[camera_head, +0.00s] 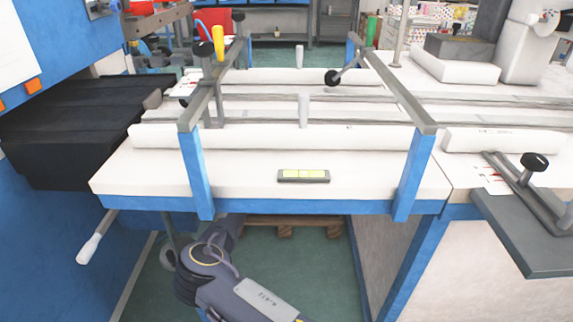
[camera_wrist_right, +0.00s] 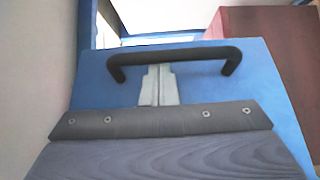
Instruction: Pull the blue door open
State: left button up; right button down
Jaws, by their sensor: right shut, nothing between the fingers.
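In the right wrist view the blue door (camera_wrist_right: 262,105) fills the middle, with a black bar handle (camera_wrist_right: 180,52) on it. My right gripper (camera_wrist_right: 158,68) is shut and empty. Its fingertips reach up to just under the middle of the handle bar, between its two ends. I cannot tell whether they touch the bar or sit behind it. In the head view an arm link of mine reaches below the table's front edge, and no gripper shows there. My left gripper is in neither view. I cannot make out the blue door with certainty in the head view.
A white worktable (camera_head: 240,178) with a blue frame (camera_head: 420,165) stands ahead. A white-gripped lever (camera_head: 90,248) sticks out at its left. A grey plate (camera_head: 530,235) juts out at the right. Green floor (camera_head: 300,270) shows below. A reddish-brown panel (camera_wrist_right: 275,55) stands beside the door.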

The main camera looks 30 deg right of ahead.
jog(key=s+a+m+g, duration=0.3)
jog(key=s+a+g, duration=0.1)
jog(key=s, duration=0.4)
jog(key=shift+g+h, duration=0.3)
jog(key=shift+h, duration=0.1)
jog(key=shift+w, duration=0.1)
